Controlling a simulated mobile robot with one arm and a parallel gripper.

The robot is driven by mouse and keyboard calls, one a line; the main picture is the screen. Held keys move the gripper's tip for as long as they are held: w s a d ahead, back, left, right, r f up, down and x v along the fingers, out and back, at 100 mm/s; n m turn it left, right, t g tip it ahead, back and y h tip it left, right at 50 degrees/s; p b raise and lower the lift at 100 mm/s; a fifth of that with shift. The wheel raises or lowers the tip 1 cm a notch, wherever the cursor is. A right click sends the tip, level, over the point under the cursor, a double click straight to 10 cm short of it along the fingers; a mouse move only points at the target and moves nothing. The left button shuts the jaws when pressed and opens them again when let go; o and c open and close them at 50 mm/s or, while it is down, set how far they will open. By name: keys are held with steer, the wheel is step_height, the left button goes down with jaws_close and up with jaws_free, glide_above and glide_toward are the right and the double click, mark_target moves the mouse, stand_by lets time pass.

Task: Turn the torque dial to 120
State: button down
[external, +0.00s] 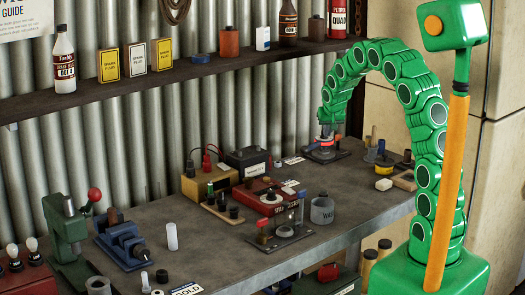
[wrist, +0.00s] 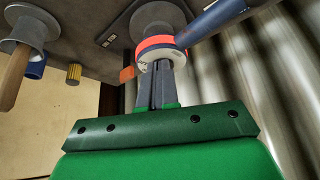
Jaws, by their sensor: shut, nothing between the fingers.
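A round white dial with a red band (wrist: 158,48) shows in the wrist view, with small dark markings on its face that I cannot read. A blue bar (wrist: 217,24) slants up and right from beside it. In the external view the red-banded part (external: 325,144) sits on a stand at the far end of the bench. My gripper (external: 327,127) reaches down over it from above. In the wrist view its fingers (wrist: 160,76) are together, with nothing between them, and their tips are at the dial's edge. I cannot tell whether they touch it.
A blue vise (external: 122,240) stands left. A shelf (external: 190,72) with bottles and boxes runs above.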

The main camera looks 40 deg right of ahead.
steer(key=shift+s, duration=0.15)
steer(key=shift+s+a, duration=0.15)
steer(key=shift+s, duration=0.05)
step_height(320, 180, up, 6)
stand_by(0.7)
steer(key=shift+s, duration=0.1)
steer(key=s+a+r+n+g+y, duration=0.1)
steer(key=s+a+r, duration=0.1)
steer(key=s+a, duration=0.65)
steer(key=s+a+r+n+g+y, duration=0.15)
steer(key=s+a, duration=0.25)
steer(key=s, duration=0.9)
steer(key=s+a+f+n+g, duration=0.1)
steer(key=s+a+g, duration=0.1)
steer(key=s, duration=1.1)
steer(key=s+a+f+n+g, duration=0.1)
steer(key=s+a, duration=0.4)
steer(key=s, duration=0.9)
steer(key=shift+a+f+n+g, duration=0.15)
steer(key=shift+f+n+g, duration=0.2)
steer(key=shift+n+g, duration=0.35)
